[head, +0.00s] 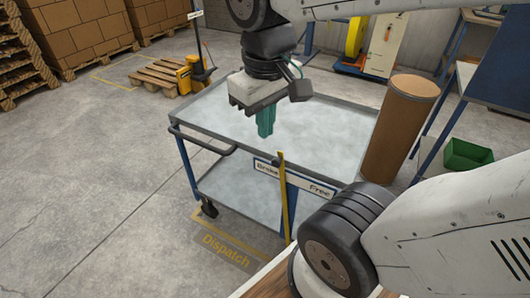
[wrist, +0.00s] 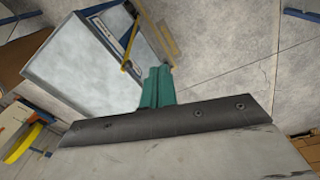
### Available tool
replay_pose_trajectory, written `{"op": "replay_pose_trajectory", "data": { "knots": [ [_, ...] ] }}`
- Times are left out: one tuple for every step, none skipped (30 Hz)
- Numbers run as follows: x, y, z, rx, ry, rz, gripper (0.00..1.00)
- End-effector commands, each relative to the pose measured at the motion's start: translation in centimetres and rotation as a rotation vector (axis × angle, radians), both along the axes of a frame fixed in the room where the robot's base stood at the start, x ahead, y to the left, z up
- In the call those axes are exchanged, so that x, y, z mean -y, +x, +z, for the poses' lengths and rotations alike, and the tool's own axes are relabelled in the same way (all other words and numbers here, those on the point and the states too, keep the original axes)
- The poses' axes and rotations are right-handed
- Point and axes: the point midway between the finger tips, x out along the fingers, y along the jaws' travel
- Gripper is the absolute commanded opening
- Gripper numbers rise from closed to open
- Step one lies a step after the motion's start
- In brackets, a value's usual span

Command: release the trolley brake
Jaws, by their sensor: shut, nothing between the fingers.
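The trolley (head: 340,137) is a grey-topped cart with blue legs and a lower shelf. On its near side is a plate (head: 322,190) with "Brake" at the left and "Free" at the right. A yellow lever (head: 283,195) stands nearly upright at the plate, by the "Brake" end. In the wrist view the lever (wrist: 130,48) shows just beyond my fingers. My gripper (head: 266,130) has teal fingers, shut and empty, pointing down over the trolley's top. In the wrist view the gripper (wrist: 158,75) appears apart from the lever, though the exact gap is unclear.
A brown drum (head: 398,130) stands right of the trolley. A black push handle (head: 205,143) is at its left end. A floor marking reads "Dispatch" (head: 226,251). A pallet truck (head: 190,75) stands behind left. A green bin (head: 467,155) is at right. The left floor is clear.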

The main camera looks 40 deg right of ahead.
Motion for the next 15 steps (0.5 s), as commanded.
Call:
{"op": "replay_pose_trajectory", "data": {
  "knots": [
    [0.5, 1.6, -0.2, -0.036, -0.014, 0.016, 0.0],
    [0.8, 2.6, -0.4, -0.053, -0.024, 0.031, 0.0],
    [1.2, 4.0, -0.7, -0.079, -0.036, 0.049, 0.0],
    [1.5, 5.0, -0.9, -0.097, -0.046, 0.065, 0.0],
    [1.8, 6.1, -1.2, -0.115, -0.056, 0.079, 0.0],
    [2.3, 7.5, -1.7, -0.14, -0.066, 0.101, 0.0],
    [2.7, 8.5, -2.2, -0.159, -0.075, 0.116, 0.0],
    [3.0, 9.5, -2.6, -0.177, -0.082, 0.133, 0.0],
    [3.6, 10.9, -3.4, -0.203, -0.091, 0.153, 0.0],
    [4.0, 11.9, -4.0, -0.223, -0.098, 0.171, 0.0],
    [4.4, 12.9, -4.7, -0.241, -0.103, 0.186, 0.0],
    [5.0, 14.2, -5.7, -0.267, -0.111, 0.21, 0.0],
    [5.3, 15.1, -6.5, -0.286, -0.115, 0.226, 0.0],
    [5.7, 16.0, -7.3, -0.306, -0.119, 0.244, 0.0],
    [6.3, 17.2, -8.4, -0.33, -0.125, 0.265, 0.0]
  ]
}}
